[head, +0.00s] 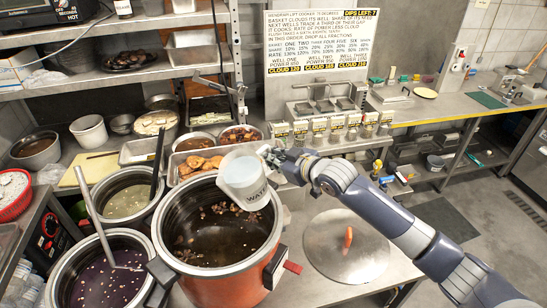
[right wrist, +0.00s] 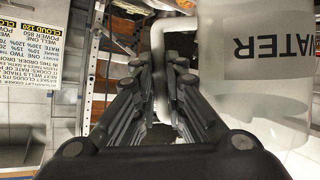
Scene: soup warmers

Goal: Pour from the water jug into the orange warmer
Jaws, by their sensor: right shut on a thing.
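The orange warmer (head: 212,288) stands open at the counter's front, with dark broth and several floating pieces inside. The clear water jug (head: 240,176) is above the warmer's back right part, leaning a little. No stream of water shows, and I cannot tell how full it is. My right gripper (head: 272,156) is shut on the jug's handle. In the right wrist view the fingers (right wrist: 162,75) close around the pale handle (right wrist: 158,38), and the jug's lettered wall (right wrist: 270,75) is at the right. My left gripper is not in view.
A round metal lid (head: 330,262) with an orange knob lies right of the warmer. A purple soup pot (head: 58,292) with a ladle and a green soup pot (head: 97,207) stand left. Food trays (head: 186,177) lie behind. A sign (head: 315,80) stands at the back.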

